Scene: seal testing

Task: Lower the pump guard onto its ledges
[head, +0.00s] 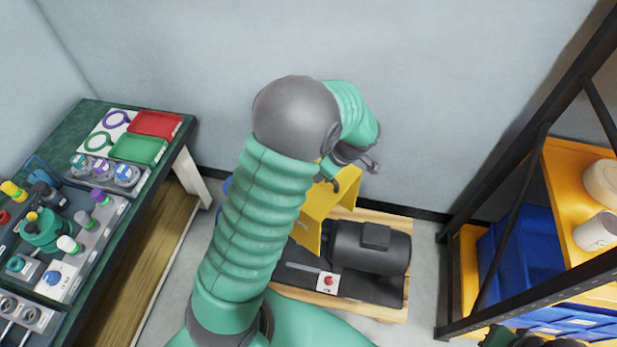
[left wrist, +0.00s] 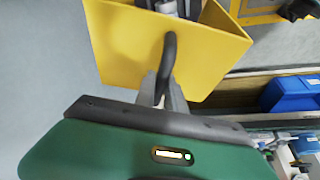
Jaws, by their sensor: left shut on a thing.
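The pump guard (head: 312,222) is a bent yellow sheet cover. It stands out beside the dark grey motor (head: 372,247), on the left side of it. My left gripper (head: 333,182) is at the guard's upper part, partly hidden by its own wrist. In the left wrist view my left gripper (left wrist: 163,92) is shut on the guard's dark curved handle (left wrist: 169,58), with the yellow guard (left wrist: 120,48) just beyond. The ledges are hidden behind my arm and the guard. I cannot tell whether the guard touches the base. My right gripper's jaws do not show.
The motor sits on a dark plate with a red-button box (head: 328,282), on a wooden pallet (head: 375,313). A green workbench (head: 92,112) with trays and parts stands left. A black-framed shelf with blue bins (head: 525,245) stands right. The wall is close behind.

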